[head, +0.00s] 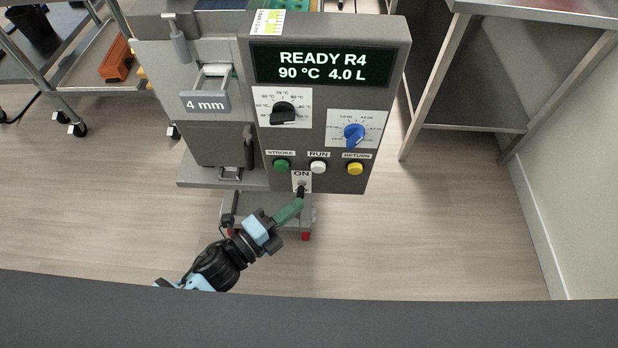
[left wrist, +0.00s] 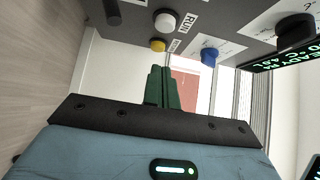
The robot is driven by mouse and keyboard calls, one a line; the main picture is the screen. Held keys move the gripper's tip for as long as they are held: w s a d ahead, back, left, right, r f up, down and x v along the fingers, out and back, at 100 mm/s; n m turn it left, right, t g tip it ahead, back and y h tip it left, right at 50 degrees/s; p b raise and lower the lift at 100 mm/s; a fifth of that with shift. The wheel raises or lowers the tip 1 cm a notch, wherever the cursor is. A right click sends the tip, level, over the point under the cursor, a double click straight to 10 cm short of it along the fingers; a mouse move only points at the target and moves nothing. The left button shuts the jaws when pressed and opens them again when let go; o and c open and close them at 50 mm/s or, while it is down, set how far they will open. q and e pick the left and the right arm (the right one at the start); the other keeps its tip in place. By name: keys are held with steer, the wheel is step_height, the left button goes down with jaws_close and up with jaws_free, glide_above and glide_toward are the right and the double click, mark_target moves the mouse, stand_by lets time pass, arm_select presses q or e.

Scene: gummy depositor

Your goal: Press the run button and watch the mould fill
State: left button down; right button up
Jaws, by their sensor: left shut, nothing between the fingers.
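The depositor (head: 230,60) stands ahead of me with its control panel facing me. Its display (head: 322,65) reads "READY R4, 90 °C 4.0 L". The white run button (head: 318,167) sits between the green stroke button (head: 281,166) and the yellow return button (head: 355,169). The run button also shows in the left wrist view (left wrist: 165,22), ahead of the fingertips and apart from them. My left gripper (head: 297,204) is shut and empty, just below the panel's ON switch (head: 301,184). I cannot make out a mould. My right gripper is out of view.
A black dial (head: 283,113) and a blue dial (head: 354,134) sit above the buttons. A plate marked "4 mm" (head: 205,102) is at the machine's left. A steel table (head: 540,12) stands at right, a cart with an orange bin (head: 116,60) at left. Floor between is clear.

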mark_target(323, 170)
arm_select(q)
steer(key=w+d, duration=0.1)
steer(key=w, duration=0.1)
steer(key=w+d, duration=0.1)
steer(key=w, duration=0.2)
steer(key=w+d, duration=0.1)
steer(key=w, duration=0.1)
steer(key=shift+w+d, duration=0.15)
steer(key=shift+d, duration=0.05)
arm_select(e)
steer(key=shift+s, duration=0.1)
